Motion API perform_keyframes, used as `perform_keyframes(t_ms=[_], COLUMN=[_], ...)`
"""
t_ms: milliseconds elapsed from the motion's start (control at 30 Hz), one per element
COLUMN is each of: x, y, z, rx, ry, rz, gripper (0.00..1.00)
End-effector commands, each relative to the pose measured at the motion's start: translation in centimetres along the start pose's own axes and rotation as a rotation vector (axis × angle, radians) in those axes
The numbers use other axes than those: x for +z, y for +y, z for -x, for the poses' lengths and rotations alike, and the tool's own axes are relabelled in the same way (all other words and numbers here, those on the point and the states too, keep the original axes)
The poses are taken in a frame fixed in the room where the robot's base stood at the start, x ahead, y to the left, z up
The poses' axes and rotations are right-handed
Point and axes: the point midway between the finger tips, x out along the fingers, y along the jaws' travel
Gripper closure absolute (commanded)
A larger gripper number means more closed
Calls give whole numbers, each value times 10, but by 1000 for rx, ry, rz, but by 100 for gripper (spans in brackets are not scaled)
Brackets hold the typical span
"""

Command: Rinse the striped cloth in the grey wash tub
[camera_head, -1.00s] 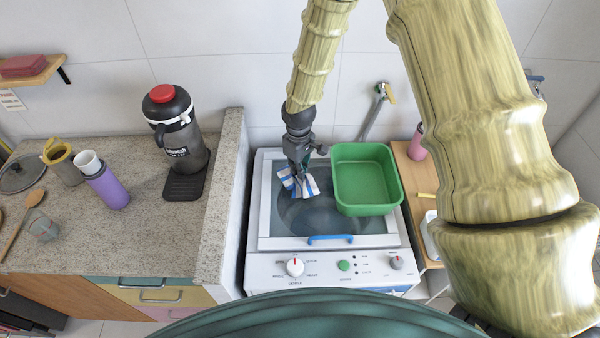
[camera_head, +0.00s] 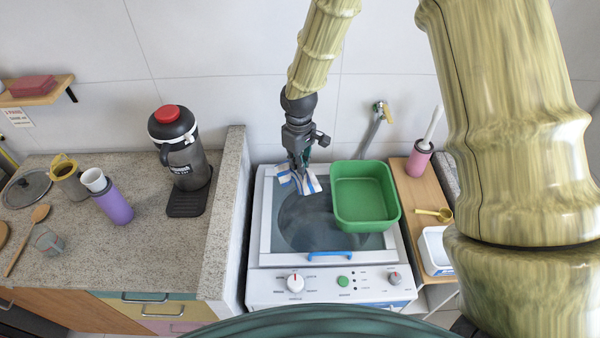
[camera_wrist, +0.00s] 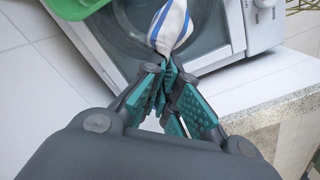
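The striped cloth (camera_head: 308,186), white with blue stripes, hangs bunched from my gripper (camera_head: 299,166) in the head view, over the back left of a white washing machine's dark round window. In the wrist view the cloth (camera_wrist: 171,27) sticks out beyond the teal fingertips of my gripper (camera_wrist: 168,72), which are closed together on it. Whether the cloth touches the lid is unclear. No grey wash tub can be clearly made out in either view.
A green basin (camera_head: 388,222) stands on the machine (camera_head: 260,285), just right of the cloth. A raised stone edge (camera_head: 226,215) borders the machine's left side. A wall tap (camera_head: 382,110) is behind. A wooden shelf (camera_head: 413,192) at right holds a pink cup, yellow spoon and white tray.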

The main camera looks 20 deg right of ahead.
Motion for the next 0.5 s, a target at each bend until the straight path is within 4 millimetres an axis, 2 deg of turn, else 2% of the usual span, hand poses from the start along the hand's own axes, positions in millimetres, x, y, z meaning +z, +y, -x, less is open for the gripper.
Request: perform_keyframes(t_ms=[100, 500], x=[1, 1], y=[0, 0], z=[7, 7], rx=[-1, 0], ry=[-1, -1], rz=[0, 0], gripper=[100, 100])
